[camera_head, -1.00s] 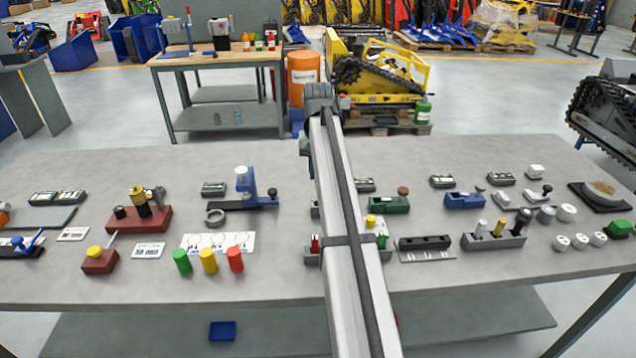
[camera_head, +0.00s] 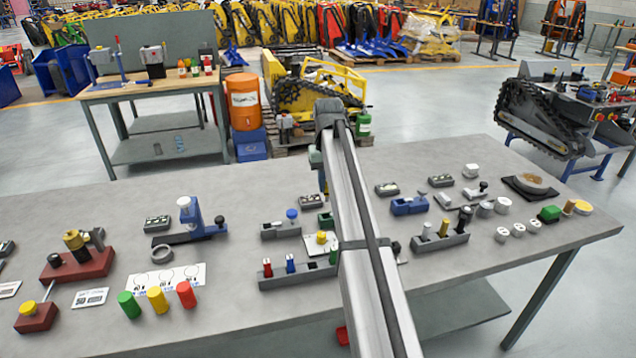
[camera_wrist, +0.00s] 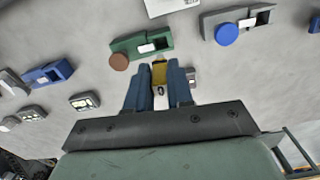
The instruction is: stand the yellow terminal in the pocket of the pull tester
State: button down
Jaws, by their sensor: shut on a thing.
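My gripper (camera_wrist: 160,82) has two blue fingers, shut on the yellow terminal (camera_wrist: 159,72), which shows between the fingertips in the wrist view. The held terminal is apart from a green block with a brown knob (camera_wrist: 140,46), just beyond it. That block has a pale insert; in the head view the arm partly hides the green block (camera_head: 326,220). A grey block with a blue knob (camera_head: 281,228) stands left of it, and a blue block (camera_head: 409,205) right of it. I cannot tell which block is the pull tester.
A rack (camera_head: 296,276) with red, blue and green pegs stands nearer the front edge. A white card (camera_head: 320,243) bears a yellow piece. Another grey rack (camera_head: 440,242) with cylinders stands right of the arm. Small dark blocks lie around; bare table lies between them.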

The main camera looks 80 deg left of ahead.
aim_at(327, 196)
jog(key=shift+n, duration=0.5)
jog(key=shift+f, duration=0.1)
jog(key=shift+f, duration=1.9)
jog(key=shift+f, duration=1.6)
dwell(1.7)
jog(key=c, duration=0.9)
grip_release()
jog(key=shift+o, duration=0.3)
jog(key=o, duration=0.4)
jog(key=shift+r, duration=0.2)
